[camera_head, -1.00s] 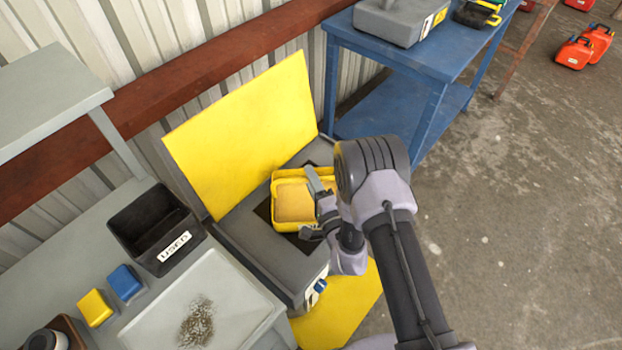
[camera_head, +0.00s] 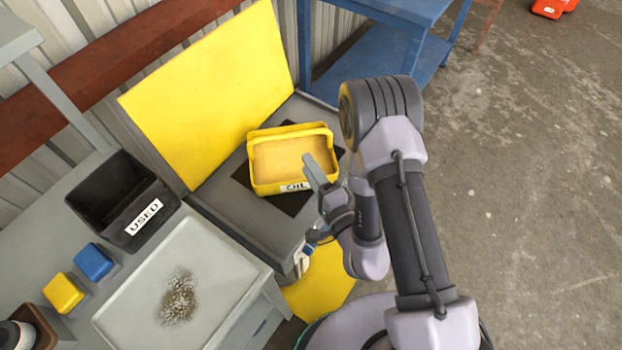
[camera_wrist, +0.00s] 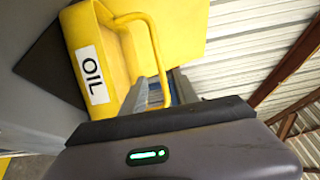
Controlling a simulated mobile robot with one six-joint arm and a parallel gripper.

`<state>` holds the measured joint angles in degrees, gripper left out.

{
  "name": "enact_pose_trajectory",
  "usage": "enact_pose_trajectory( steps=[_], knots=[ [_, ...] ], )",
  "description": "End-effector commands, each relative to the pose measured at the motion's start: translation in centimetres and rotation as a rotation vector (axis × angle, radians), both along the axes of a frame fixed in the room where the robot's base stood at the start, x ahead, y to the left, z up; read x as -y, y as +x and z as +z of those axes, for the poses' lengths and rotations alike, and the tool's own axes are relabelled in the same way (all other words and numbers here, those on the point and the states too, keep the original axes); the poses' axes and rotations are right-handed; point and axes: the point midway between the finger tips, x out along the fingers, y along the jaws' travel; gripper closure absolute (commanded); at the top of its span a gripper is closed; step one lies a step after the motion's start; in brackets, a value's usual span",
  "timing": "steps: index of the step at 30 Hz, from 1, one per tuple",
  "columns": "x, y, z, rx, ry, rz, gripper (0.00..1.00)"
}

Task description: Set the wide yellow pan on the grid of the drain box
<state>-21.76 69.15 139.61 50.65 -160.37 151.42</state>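The wide yellow pan (camera_head: 262,179), with tan contents and an OIL label, sits upright on the dark grid (camera_head: 288,203) of the grey drain box (camera_head: 246,218). The grid shows around its edges. In the wrist view the pan (camera_wrist: 95,40) and its looped handle are just ahead of the fingers. My gripper (camera_head: 312,199) is at the pan's near right side with its fingers apart. In the wrist view my gripper (camera_wrist: 159,78) is open, and the handle's end overlaps the fingers in the picture. I cannot tell whether they touch.
A yellow panel (camera_head: 215,95) stands upright behind the drain box. To the left are a black USED bin (camera_head: 125,195), a pale tray (camera_head: 200,270), and blue (camera_head: 94,261) and yellow (camera_head: 64,292) blocks. A blue table (camera_head: 385,55) stands behind; floor is clear at right.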

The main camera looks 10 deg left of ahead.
Motion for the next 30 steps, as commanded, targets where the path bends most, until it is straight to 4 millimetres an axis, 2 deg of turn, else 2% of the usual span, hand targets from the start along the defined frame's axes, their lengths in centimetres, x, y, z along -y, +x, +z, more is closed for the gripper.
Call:
enact_pose_trajectory(
  steps=[6, 8, 9, 11, 12, 15, 17, 18, 20, 23, 26, 27, 30],
  knots=[
    [0.3, -0.3, 0.2, 0.001, -0.001, -0.002, 0.64],
    [0.7, 0.5, 0.9, 0.012, -0.005, -0.027, 0.64],
    [1.5, 2.0, 2.1, 0.029, -0.013, -0.074, 0.64],
    [3.8, 5.3, 4.8, 0.057, -0.04, -0.193, 0.64],
    [5.9, 7.7, 7.1, 0.068, -0.073, -0.29, 0.64],
    [11.8, 11.8, 12.3, 0.018, -0.205, -0.502, 0.64],
    [14.7, 12.4, 14.7, -0.05, -0.308, -0.566, 0.64],
    [16.2, 12.1, 16.0, -0.101, -0.383, -0.582, 0.64],
    [17.9, 10.6, 17.8, -0.179, -0.504, -0.568, 0.64],
    [19.6, 5.8, 20.3, -0.296, -0.716, -0.455, 0.64],
    [20.2, -1.3, 21.9, -0.377, -0.911, -0.273, 0.64],
    [20.3, -4.2, 22.4, -0.399, -0.973, -0.196, 0.64],
    [20.1, -10.5, 22.9, -0.43, -1.082, -0.027, 0.64]
  ],
)
